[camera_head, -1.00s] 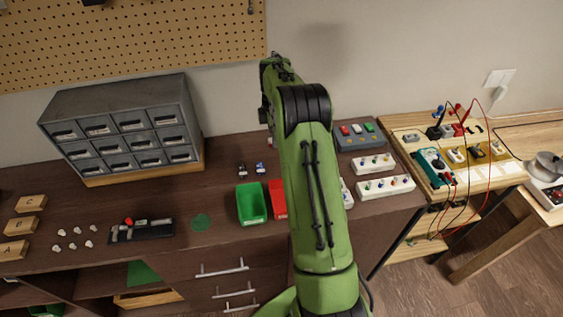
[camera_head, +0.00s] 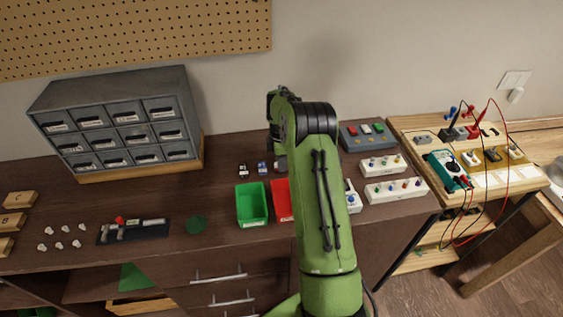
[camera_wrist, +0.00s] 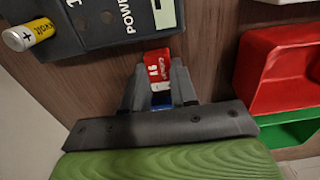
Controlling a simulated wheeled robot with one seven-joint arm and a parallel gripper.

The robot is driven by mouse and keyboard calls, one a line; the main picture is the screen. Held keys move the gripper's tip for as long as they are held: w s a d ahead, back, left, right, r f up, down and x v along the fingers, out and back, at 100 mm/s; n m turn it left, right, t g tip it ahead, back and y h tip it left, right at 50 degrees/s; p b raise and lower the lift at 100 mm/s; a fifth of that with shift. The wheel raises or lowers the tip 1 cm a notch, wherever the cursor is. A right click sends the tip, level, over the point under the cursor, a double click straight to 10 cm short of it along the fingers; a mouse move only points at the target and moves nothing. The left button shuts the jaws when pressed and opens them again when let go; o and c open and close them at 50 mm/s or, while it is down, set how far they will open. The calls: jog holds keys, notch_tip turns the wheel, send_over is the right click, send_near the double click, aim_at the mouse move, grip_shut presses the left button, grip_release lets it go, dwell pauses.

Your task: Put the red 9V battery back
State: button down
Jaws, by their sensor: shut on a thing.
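In the wrist view my gripper (camera_wrist: 159,84) is shut on a small red 9V battery (camera_wrist: 158,62) with white lettering. The battery sits between the two dark fingers, and its lower part is hidden. A blue patch (camera_wrist: 162,98) shows between the fingers nearer the palm; I cannot tell what it belongs to. In the head view my gripper (camera_head: 280,160) hangs near the bench, partly hidden by my arm, and the red battery cannot be made out. A dark device (camera_wrist: 100,22) marked "POWER", with a small display, lies just beyond the fingers in the wrist view.
A yellow-and-white cylindrical battery (camera_wrist: 28,33) rests on the device. A green bin (camera_head: 252,221) and a red bin (camera_head: 281,214) stand at the bench front. Two small items (camera_head: 253,169) lie behind them. A grey drawer cabinet (camera_head: 117,120) stands left.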

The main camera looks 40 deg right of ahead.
jog(key=c, duration=0.9)
grip_release()
jog(key=shift+f, duration=0.1)
